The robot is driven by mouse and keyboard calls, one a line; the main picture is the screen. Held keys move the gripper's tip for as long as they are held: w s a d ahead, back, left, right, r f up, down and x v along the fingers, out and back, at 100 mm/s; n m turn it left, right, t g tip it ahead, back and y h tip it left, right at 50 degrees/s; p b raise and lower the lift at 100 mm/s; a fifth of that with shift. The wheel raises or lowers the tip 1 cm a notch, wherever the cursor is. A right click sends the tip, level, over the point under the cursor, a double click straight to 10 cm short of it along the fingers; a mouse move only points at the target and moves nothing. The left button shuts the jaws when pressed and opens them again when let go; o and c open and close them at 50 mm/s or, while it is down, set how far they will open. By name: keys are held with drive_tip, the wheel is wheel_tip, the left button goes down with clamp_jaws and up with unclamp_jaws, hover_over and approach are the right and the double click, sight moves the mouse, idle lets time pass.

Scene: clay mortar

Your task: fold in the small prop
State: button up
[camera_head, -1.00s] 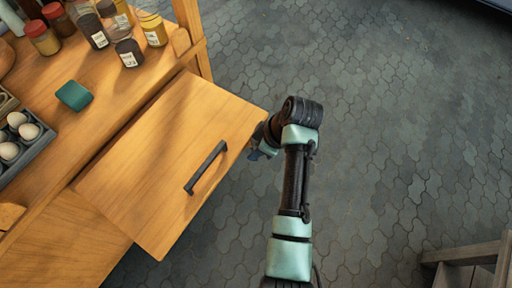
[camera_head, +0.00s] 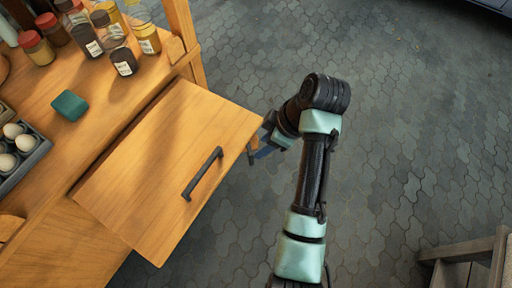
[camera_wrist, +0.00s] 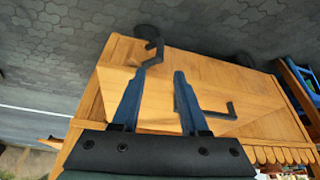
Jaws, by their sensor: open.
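A wooden flap (camera_head: 165,170) stands out from the cabinet's side, with a dark bar handle (camera_head: 203,173) on its face. The flap also fills the middle of the wrist view (camera_wrist: 215,85), with its handle (camera_wrist: 220,113) right of my fingers. My gripper (camera_head: 262,150) is just beyond the flap's right edge, partly hidden behind my own arm. In the wrist view my gripper (camera_wrist: 160,76) shows two blue fingers apart with nothing clearly between them. A dark hooked piece (camera_wrist: 151,42) shows just past the left fingertip; I cannot tell whether it is the small prop or touches the finger.
The cabinet top carries several spice jars (camera_head: 124,61), a teal block (camera_head: 69,105) and a tray of eggs (camera_head: 36,152) at the left. A wooden piece (camera_head: 470,260) stands at lower right. The grey paved floor (camera_head: 420,130) between is clear.

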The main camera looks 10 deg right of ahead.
drive_tip(key=v, duration=0.4)
